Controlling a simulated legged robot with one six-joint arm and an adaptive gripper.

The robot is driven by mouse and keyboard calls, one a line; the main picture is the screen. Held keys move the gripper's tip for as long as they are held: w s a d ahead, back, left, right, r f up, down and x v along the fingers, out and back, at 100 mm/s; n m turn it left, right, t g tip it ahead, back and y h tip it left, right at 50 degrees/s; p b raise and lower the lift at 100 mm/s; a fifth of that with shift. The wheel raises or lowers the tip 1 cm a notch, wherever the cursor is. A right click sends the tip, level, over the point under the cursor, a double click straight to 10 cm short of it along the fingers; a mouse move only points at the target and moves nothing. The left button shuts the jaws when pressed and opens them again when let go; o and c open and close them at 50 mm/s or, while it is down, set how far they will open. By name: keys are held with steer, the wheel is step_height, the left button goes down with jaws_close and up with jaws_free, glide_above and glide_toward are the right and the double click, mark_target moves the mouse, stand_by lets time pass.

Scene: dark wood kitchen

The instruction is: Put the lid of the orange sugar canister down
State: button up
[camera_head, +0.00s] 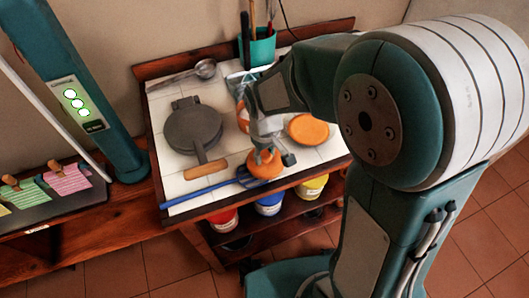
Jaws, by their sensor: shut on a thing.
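The orange lid (263,169) is under my gripper (266,156), near the front edge of the white tiled worktop (225,174). My gripper points down and is shut on the lid's top. I cannot tell whether the lid touches the worktop or hangs just above it. An orange object (242,116), perhaps the sugar canister, stands behind my gripper and is partly hidden by it. A flat round orange piece (308,129) lies to the right of my gripper.
A dark round iron (193,128) with a wooden handle (206,170) lies to the left. A ladle (204,69) and a teal utensil holder (259,47) are at the back. Coloured containers (269,204) stand on the shelf below.

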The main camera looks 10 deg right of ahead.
mark_target(264, 154)
steer(key=shift+f, duration=0.15)
steer(key=o, duration=0.9)
steer(key=shift+a, duration=0.1)
step_height(264, 154, up, 12)
steer(key=shift+s+d+r+m+t, duration=1)
steer(key=shift+s+d, duration=0.85)
steer(key=shift+s, duration=0.3)
steer(key=shift+s+d+r+m+t, duration=0.85)
steer(key=shift+s+d+r+m, duration=0.2)
steer(key=shift+s+d, duration=1)
steer(key=shift+s+d+r+m+t, duration=1)
steer(key=shift+s+d, duration=0.65)
steer(key=shift+s, duration=0.65)
